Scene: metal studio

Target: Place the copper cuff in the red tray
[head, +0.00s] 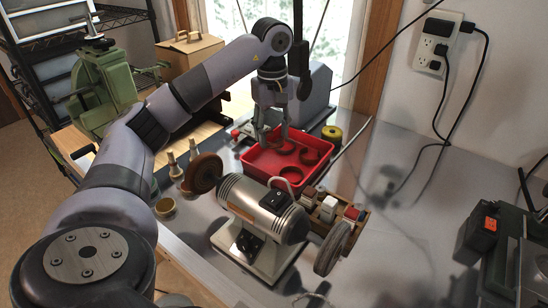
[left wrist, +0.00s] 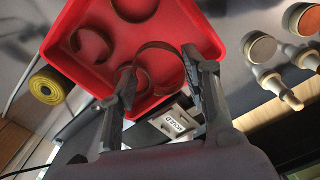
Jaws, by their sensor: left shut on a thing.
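The red tray (head: 262,163) lies on the metal bench behind the polishing motor. Several brown curved cuffs show in it in the head view, one (head: 291,174) near its front edge. My left gripper (head: 273,138) is over the tray's back left part, pointing down. In the left wrist view its fingers (left wrist: 162,72) are shut on a thin copper cuff (left wrist: 150,46), which stands out in front of the red tray (left wrist: 202,35). Whether the held cuff touches the tray floor I cannot tell. My right gripper is not in view.
The polishing motor (head: 262,208) with two wheels stands just in front of the tray. A yellow roll (head: 331,134) is behind the tray's right corner. A wooden rack (head: 345,222) of small blocks is at the front right.

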